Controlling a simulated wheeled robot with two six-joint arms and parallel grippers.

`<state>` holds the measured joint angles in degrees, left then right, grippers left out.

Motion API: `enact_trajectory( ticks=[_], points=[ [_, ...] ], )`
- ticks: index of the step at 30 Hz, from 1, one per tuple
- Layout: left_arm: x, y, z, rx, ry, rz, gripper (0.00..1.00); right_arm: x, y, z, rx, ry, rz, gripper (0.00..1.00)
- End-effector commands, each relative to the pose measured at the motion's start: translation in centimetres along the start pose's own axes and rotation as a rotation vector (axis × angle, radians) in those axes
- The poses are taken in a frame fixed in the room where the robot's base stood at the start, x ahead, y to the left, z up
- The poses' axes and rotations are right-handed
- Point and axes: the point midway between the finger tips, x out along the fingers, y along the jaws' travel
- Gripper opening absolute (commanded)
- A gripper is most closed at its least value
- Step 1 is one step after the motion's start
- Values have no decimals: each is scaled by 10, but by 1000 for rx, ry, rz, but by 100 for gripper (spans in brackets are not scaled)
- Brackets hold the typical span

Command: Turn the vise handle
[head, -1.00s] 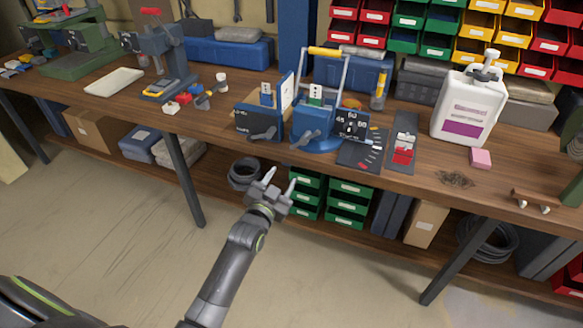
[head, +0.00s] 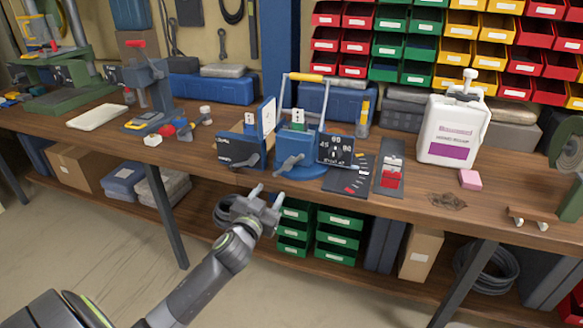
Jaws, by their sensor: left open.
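A blue vise-like device (head: 297,142) on a round blue base stands at the front middle of the bench. A grey handle (head: 290,163) sticks out from its front. Left of it is a dark box (head: 232,149) with a raised white panel and a similar grey handle (head: 248,161); I cannot tell for certain which handle is the vise's. My left gripper (head: 268,193) is open and empty in front of the bench edge, below both handles in the picture and apart from them. My right gripper is out of view.
A white jug (head: 450,133) and pink block (head: 470,179) stand further right. Green drawers (head: 338,235) sit under the bench.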

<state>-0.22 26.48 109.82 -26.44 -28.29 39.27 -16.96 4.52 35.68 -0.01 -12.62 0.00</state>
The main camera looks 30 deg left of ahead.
Motion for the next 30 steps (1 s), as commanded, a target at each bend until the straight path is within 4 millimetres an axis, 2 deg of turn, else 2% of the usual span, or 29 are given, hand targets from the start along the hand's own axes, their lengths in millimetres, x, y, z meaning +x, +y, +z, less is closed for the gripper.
enact_trajectory(
  ticks=[3,18,24,30],
  points=[
    [23,0,-2,0,1,0,46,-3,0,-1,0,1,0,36],
    [103,0,0,0,0,0,46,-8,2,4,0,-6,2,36],
    [128,1,0,-1,0,1,46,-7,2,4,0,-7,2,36],
    [142,1,0,0,0,1,46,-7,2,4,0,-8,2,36]
  ],
)
